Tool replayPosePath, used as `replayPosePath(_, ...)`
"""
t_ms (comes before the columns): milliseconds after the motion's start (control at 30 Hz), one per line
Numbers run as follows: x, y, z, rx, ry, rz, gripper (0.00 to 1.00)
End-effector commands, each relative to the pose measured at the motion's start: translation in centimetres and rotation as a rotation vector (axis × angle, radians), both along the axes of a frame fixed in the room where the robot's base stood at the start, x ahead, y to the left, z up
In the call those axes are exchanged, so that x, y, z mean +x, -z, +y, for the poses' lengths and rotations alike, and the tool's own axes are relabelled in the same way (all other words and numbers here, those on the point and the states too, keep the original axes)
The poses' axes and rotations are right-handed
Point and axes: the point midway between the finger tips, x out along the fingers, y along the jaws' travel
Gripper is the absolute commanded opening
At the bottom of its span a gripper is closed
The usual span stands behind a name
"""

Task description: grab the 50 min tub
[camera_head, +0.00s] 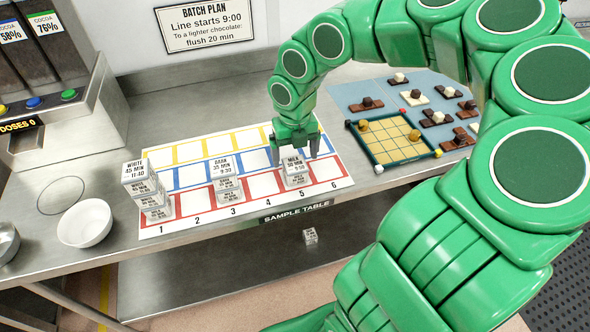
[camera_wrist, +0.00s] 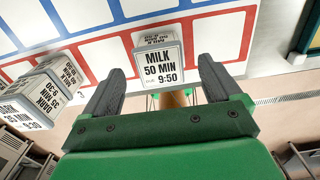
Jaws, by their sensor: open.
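The 50 min tub (camera_head: 294,166), a small clear tub labelled "MILK 50 MIN 9:50", tops a short stack at column 5 of the marked board. In the wrist view the tub (camera_wrist: 160,66) faces me, centred between the fingers. My gripper (camera_head: 297,147) is over that stack, pointing down, open and empty. In the wrist view my gripper (camera_wrist: 159,70) has one finger on each side of the tub, with a gap at both sides. I cannot tell how far down the tub the fingertips reach. The tub under it is mostly hidden.
A "DARK 35 MIN" stack (camera_head: 222,165) stands at column 3, close to the left. A taller stack (camera_head: 138,172) with a white tub on top is at column 1. One small tub (camera_head: 310,236) is on the lower shelf.

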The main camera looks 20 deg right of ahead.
Motion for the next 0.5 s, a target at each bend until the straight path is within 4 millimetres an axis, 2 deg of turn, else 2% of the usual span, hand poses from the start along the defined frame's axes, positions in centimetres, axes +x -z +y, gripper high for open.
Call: replayPosePath(500,-0.5,4.8,0.1,0.0,0.001,0.0,0.92)
